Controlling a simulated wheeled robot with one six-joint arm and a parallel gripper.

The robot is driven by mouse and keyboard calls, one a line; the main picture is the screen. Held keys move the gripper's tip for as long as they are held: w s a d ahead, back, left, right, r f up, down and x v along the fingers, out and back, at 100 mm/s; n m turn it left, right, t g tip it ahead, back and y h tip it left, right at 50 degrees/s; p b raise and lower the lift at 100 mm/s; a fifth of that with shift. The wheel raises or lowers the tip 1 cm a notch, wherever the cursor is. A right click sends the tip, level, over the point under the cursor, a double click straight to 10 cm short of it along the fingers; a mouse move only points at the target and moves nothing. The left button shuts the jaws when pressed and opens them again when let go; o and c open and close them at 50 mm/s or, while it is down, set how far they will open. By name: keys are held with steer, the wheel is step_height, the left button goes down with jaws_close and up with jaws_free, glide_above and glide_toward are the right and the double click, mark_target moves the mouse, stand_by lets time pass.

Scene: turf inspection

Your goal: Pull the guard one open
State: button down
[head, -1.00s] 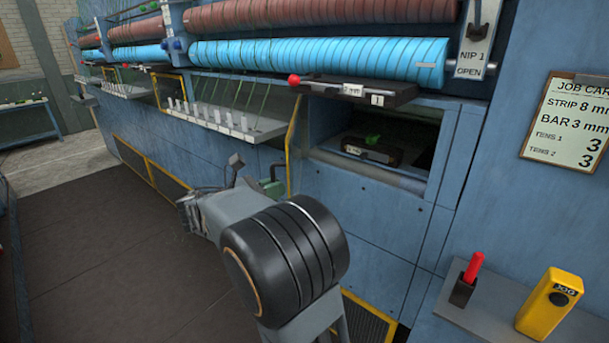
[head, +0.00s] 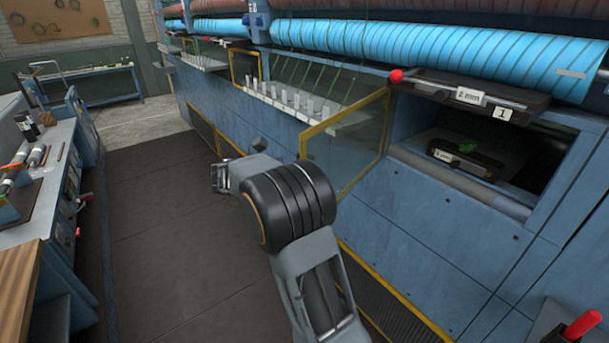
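The guard (head: 345,143) is a clear panel in a yellow frame. It stands out from the blue machine at the left side of the opening marked 1 (head: 502,113), angled away, so the opening is uncovered. My gripper (head: 220,178) is left of the guard, over the dark floor and apart from the panel in the picture. It is small and seen from behind, so its finger gap is unclear.
Inside the opening sits a dark block with a green piece (head: 467,160). A red-knobbed bar (head: 440,85) juts out above it. A workbench (head: 45,170) stands at the left. The dark floor mat (head: 160,250) between is clear. A red lever (head: 582,325) shows bottom right.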

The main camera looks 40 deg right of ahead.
steer(key=c, duration=1.2)
jaws_free()
steer(key=shift+s, duration=0.1)
steer(key=w+a+f+n+t+y+b, duration=0.1)
steer(key=a+f+n+t+b, duration=0.2)
steer(key=f, duration=0.5)
steer(key=s+a+f+m+t+y, duration=0.1)
steer(key=s+a+m+t+y, duration=0.2)
steer(key=a+m+t+y, duration=0.1)
steer(key=s+a+f+m+t+y+b, duration=0.1)
steer(key=s+a+f+m+t+y, duration=0.1)
steer(key=s+a+m+t+y, duration=0.2)
steer(key=s+a+f+m+t+y, duration=0.1)
steer(key=s+a+m+t+y, duration=0.2)
steer(key=a+m+y, duration=0.3)
steer(key=shift+s+a+f+t, duration=0.25)
steer(key=shift+s+f+t, duration=0.15)
steer(key=shift+s, duration=0.3)
